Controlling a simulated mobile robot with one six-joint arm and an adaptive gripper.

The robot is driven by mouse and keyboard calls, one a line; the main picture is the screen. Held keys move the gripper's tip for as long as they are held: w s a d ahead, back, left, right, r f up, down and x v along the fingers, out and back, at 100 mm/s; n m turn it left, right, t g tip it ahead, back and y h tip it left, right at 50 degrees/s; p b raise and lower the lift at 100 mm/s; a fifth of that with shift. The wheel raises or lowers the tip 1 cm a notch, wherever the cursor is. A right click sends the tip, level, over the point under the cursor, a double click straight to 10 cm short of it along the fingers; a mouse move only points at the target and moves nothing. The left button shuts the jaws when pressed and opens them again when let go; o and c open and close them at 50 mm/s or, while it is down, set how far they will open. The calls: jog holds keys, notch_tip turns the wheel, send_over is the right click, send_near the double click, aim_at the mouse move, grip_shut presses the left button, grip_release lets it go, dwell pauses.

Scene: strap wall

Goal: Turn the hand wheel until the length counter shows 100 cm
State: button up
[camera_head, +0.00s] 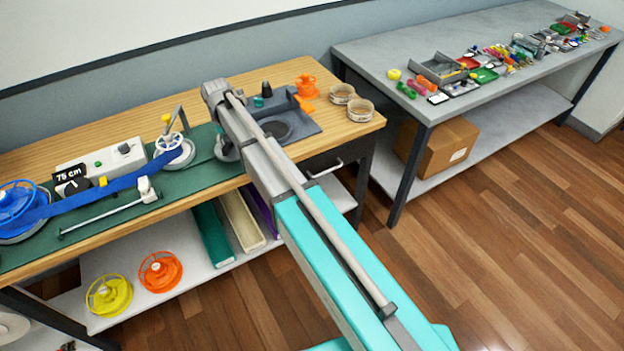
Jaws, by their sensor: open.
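The length counter (69,173) on the bench at the left reads 75 cm. A blue strap (120,181) runs from a blue reel (18,205) at the left edge, past the counter, to a white spoked wheel (174,152). This seems to be the hand wheel; a yellow knob (166,119) stands at its far side. My arm reaches over the bench just right of the wheel, apart from it in the picture. My gripper cannot be made out; the arm seems to hide it. A grey rounded part shows beside the arm, too covered to name.
Right of my arm are a dark plate (284,128), an orange item (306,88) and two round tins (360,109). Yellow and orange reels (160,271) sit on the lower shelf. A cluttered grey table (380,52) stands at right.

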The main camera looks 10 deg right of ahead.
jog(key=shift+n, duration=2.7)
jog(key=shift+r+p, duration=0.3)
notch_tip(320, 180, up, 14)
jog(key=p, duration=1.4)
jog(key=s+d+f+m+b, duration=0.3)
jog(key=s+d+f+b, duration=0.3)
jog(key=s+d, duration=0.4)
jog(key=s+d+f+m+b, duration=0.3)
jog(key=s+d+f+b, duration=0.4)
jog(key=s+d, duration=0.4)
jog(key=shift+s+d, duration=0.25)
jog(key=shift+s, duration=0.8)
